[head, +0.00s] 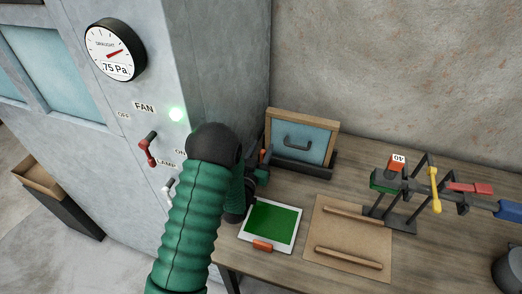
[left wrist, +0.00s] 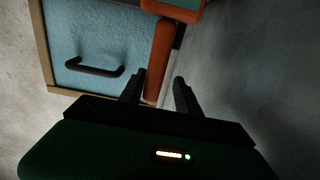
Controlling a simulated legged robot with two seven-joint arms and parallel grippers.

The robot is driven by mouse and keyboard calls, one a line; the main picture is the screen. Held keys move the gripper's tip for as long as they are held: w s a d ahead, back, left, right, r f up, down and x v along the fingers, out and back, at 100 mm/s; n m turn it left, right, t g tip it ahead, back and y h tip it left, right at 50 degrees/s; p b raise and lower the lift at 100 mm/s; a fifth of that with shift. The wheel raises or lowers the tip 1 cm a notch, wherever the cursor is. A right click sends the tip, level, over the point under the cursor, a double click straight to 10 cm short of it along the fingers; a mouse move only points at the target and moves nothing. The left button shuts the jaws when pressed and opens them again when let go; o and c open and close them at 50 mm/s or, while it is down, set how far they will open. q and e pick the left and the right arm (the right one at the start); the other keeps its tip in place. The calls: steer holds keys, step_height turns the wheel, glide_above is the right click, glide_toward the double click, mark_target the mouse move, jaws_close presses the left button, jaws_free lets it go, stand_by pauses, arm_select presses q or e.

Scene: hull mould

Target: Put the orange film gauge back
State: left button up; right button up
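My left gripper (left wrist: 160,82) is beside a blue panel, its fingers apart. An orange bar (left wrist: 159,55) shows between and beyond the fingertips, nearer the left finger; I see a gap to the right finger. I cannot tell whether the bar is the gauge. In the head view my green-sleeved left arm mostly hides this gripper (head: 258,172). One orange block (head: 263,245) sits at the front edge of a white-framed green plate (head: 271,222). Another orange piece (head: 397,162), with a white label apparently reading 40, is on a dark stand (head: 391,211). My right gripper is out of view.
The blue panel (head: 301,137) has a wooden frame and black handle, and stands in a dark holder at the wall. A brown board (head: 349,234) with two wooden bars lies on the table. Yellow (head: 434,188), red (head: 469,187) and blue (head: 509,211) pieces are at right. A grey cabinet (head: 215,70) stands left.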

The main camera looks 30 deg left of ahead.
arm_select(q)
steer(key=shift+s+d, duration=0.25)
steer(key=v, duration=1.1)
steer(key=d+f+g+h, duration=0.1)
steer(key=g, duration=0.1)
steer(key=d+f+m+g+h, duration=0.1)
steer(key=d+g, duration=0.1)
steer(key=w+d+f+g, duration=0.1)
steer(key=d+f+g, duration=0.1)
steer(key=shift+d+h, duration=0.2)
steer(key=shift+h, duration=0.2)
steer(key=s+d+g, duration=0.2)
steer(key=s+d+m+g+h, duration=0.1)
steer(key=s+d+g, duration=0.1)
steer(key=s, duration=0.1)
steer(key=shift+s+d+f, duration=0.1)
steer(key=shift+s+d, duration=0.05)
steer(key=shift+d, duration=0.05)
steer(key=s+d+r+g, duration=0.1)
steer(key=s+d+g, duration=0.2)
steer(key=s, duration=0.6)
steer(key=shift+s+r+m+g+h, duration=0.3)
steer(key=shift+r+m+g, duration=0.1)
steer(key=shift+g, duration=0.6)
steer(key=shift+d, duration=0.1)
